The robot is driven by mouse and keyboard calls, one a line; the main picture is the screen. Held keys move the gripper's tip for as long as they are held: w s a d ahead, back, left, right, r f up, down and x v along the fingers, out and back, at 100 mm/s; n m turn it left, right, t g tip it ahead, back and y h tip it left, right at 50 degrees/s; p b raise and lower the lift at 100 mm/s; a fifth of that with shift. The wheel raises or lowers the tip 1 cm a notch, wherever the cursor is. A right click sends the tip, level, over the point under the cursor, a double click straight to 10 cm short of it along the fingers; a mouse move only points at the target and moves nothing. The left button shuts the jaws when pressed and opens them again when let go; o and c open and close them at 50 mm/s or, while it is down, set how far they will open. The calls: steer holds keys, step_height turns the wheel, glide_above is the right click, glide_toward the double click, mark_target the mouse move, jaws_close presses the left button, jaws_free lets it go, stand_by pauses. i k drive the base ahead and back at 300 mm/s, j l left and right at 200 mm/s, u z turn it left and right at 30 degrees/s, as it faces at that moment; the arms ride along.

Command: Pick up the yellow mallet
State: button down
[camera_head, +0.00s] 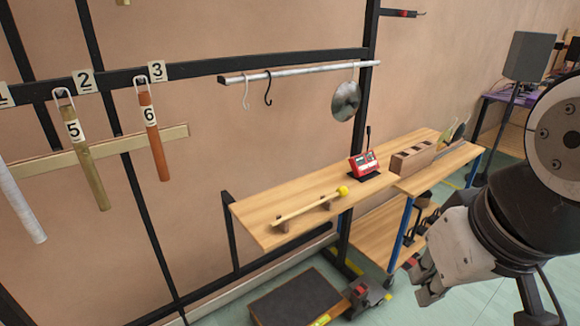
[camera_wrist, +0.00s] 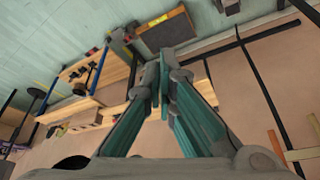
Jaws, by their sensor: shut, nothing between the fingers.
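The yellow mallet (camera_head: 307,207) has a round yellow head (camera_head: 342,192) and a light wooden handle. It lies across two small dark supports on the wooden shelf (camera_head: 254,215), head to the right. My gripper (camera_head: 425,292) is at the lower right of the head view, well to the right of the mallet and apart from it. In the wrist view my gripper (camera_wrist: 164,62) has its fingers together with nothing between them. I cannot make out the mallet in the wrist view.
A red device (camera_head: 364,164) and a brown slotted block (camera_head: 412,159) stand right of the mallet. A metal bar (camera_head: 300,73) with hooks and a hanging pan (camera_head: 346,101) is above. A dark-topped box (camera_head: 295,298) sits on the floor below. Hanging tubes (camera_head: 153,135) are at left.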

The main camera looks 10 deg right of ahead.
mark_target(342, 191)
steer(key=i+l+u, duration=0.1)
steer(key=i+l, duration=0.15)
steer(key=i+l+u, duration=0.15)
steer(key=l, duration=0.35)
steer(key=i+l+u, duration=0.1)
steer(key=i+l, duration=0.2)
steer(key=i+l+u, duration=0.1)
steer(key=l, duration=0.4)
steer(key=i, duration=0.1)
